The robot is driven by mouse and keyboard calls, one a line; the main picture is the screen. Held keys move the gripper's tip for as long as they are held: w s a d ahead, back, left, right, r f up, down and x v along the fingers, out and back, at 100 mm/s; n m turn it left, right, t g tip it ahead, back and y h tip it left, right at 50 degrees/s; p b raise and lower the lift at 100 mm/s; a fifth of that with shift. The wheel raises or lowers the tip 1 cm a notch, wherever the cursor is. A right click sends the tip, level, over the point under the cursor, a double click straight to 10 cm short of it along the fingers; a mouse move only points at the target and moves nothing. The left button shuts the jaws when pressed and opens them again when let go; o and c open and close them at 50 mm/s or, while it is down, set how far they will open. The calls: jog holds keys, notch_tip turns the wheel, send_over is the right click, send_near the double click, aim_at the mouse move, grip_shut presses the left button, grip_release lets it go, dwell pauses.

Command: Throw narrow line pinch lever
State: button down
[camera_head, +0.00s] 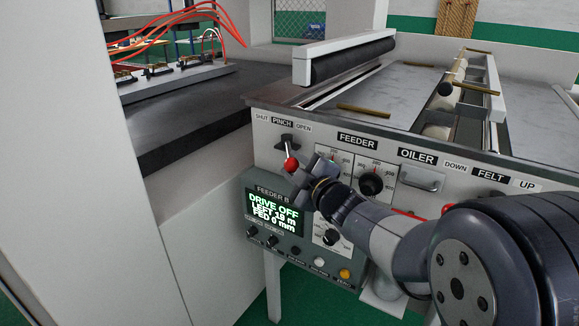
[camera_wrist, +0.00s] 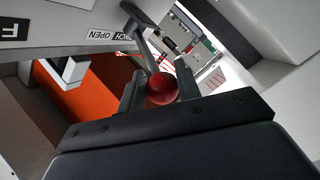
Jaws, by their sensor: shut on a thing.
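The pinch lever has a red ball knob (camera_head: 291,164) on a thin metal stem, below the SHUT, PINCH and OPEN labels on the feeder's front panel. In the head view its stem leans slightly, with the knob below the pivot. My gripper (camera_head: 298,172) reaches it from the lower right. In the wrist view the red knob (camera_wrist: 161,88) sits between the two dark fingers (camera_wrist: 157,88), which are shut on it. The stem (camera_wrist: 142,48) runs up from it to a dark bracket.
A display (camera_head: 275,210) reads DRIVE OFF, LEFT 19 m, FED 0 mm. A dial (camera_head: 370,184) and an oiler handle (camera_head: 421,179) are on the panel right of my gripper. A white-topped roller (camera_head: 345,57) lies above. A dark bench (camera_head: 185,120) stands at left.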

jog(key=shift+w+d+r, duration=0.1)
jog(key=shift+d+r, duration=0.1)
jog(key=shift+r, duration=0.3)
jog(key=c, duration=1.4)
grip_release()
jog(key=shift+c, duration=0.2)
jog(key=o, duration=0.4)
jog(key=shift+a+f, duration=0.1)
jog(key=shift+f, duration=0.1)
jog(key=v, duration=1)
jog(key=shift+s+d+f+p, duration=0.1)
jog(key=shift+s+d+p, duration=0.15)
jog(key=shift+s+p, duration=0.1)
